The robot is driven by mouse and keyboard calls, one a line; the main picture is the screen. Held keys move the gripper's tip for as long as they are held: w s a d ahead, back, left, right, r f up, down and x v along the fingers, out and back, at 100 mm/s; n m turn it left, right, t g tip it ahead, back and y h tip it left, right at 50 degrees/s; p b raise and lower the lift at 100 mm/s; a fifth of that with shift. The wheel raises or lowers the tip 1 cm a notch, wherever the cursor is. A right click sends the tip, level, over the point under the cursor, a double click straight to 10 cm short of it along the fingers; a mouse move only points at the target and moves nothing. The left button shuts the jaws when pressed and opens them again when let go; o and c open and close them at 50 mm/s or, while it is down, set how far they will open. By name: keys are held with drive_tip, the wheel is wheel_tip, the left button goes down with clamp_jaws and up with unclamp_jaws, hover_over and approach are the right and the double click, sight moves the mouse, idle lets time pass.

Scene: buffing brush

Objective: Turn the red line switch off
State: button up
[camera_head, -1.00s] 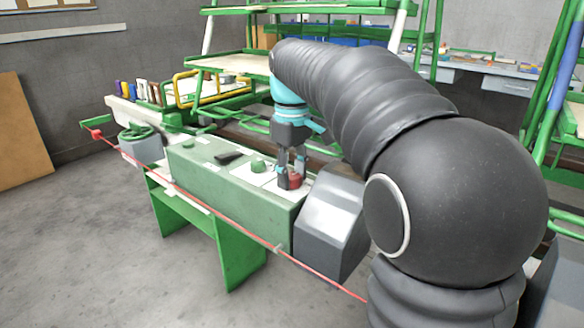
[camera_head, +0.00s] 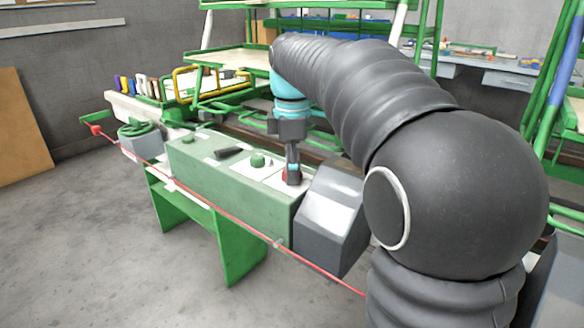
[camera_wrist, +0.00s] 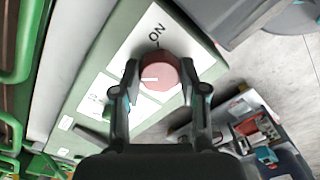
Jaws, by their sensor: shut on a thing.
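The red line switch (camera_wrist: 160,68) is a round red knob on a white plate (camera_wrist: 126,56) with an "ON" label above it in the wrist view. A short white mark on the knob lies about level and reaches its left side, not towards that label. My gripper (camera_wrist: 160,80) has one finger on each side of the knob and is shut on it. In the head view my gripper (camera_head: 292,180) points down at the right end of the green machine box (camera_head: 230,190). Only a little of the red switch (camera_head: 285,175) shows behind the fingers there.
A green knob (camera_head: 257,159) and a black part (camera_head: 230,152) sit on the same box to the left. A grey sloped housing (camera_head: 330,215) stands close on the right. A red cord (camera_head: 225,213) runs along the front. Green racks stand behind.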

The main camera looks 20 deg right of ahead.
drive_tip(key=shift+f+n, duration=0.1)
drive_tip(key=shift+n, duration=0.2)
idle(0.4)
drive_tip(key=o, duration=1.1)
drive_tip(key=shift+o, duration=0.2)
wheel_tip(320, 180, up, 12)
